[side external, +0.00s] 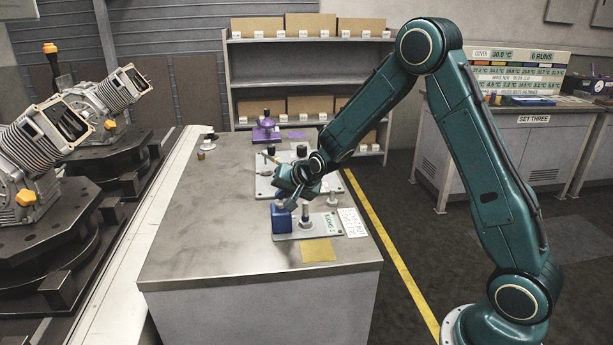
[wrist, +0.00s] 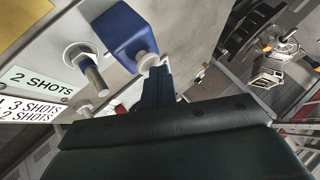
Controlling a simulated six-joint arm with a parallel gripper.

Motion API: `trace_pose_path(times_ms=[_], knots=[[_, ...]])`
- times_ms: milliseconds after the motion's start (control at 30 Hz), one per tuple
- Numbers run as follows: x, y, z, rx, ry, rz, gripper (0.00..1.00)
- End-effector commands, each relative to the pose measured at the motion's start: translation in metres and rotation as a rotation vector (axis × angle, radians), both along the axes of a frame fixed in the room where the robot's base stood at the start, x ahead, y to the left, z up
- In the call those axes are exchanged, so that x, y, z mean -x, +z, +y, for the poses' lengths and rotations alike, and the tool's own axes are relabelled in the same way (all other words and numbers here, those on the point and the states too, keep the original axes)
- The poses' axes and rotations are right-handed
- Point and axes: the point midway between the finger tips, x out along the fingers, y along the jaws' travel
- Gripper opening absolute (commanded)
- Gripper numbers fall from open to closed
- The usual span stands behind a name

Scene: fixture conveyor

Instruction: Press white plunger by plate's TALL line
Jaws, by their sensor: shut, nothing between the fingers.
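A blue block (side external: 282,219) stands on a light plate (side external: 325,231) on the bench. In the wrist view the blue block (wrist: 122,35) carries a white plunger (wrist: 147,61) on one face. My gripper (side external: 291,205) is shut and empty, just above the block in the side view. In the wrist view my fingers (wrist: 156,85) end close to the plunger; I cannot tell whether they touch it. A metal post (wrist: 92,72) stands in a white collar beside the block. The plate's label reads 2 SHOTS (wrist: 38,80). A card (wrist: 28,110) beside it shows 3 SHOTS and 2 SHOTS, its left edge cut off.
A yellow note (side external: 318,251) lies in front of the plate. Another plate with knobs (side external: 266,187) and a purple device (side external: 265,131) lie farther back. Engine-like machines (side external: 40,150) stand on the left conveyor.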

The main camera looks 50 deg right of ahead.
Motion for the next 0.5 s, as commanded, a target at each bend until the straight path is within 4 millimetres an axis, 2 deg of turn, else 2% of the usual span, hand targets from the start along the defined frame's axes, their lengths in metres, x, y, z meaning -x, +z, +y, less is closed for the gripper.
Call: trace_pose_path(times_ms=[500], knots=[[0.0,0.016,0.0,0.0,-0.001,0.001,0.0]])
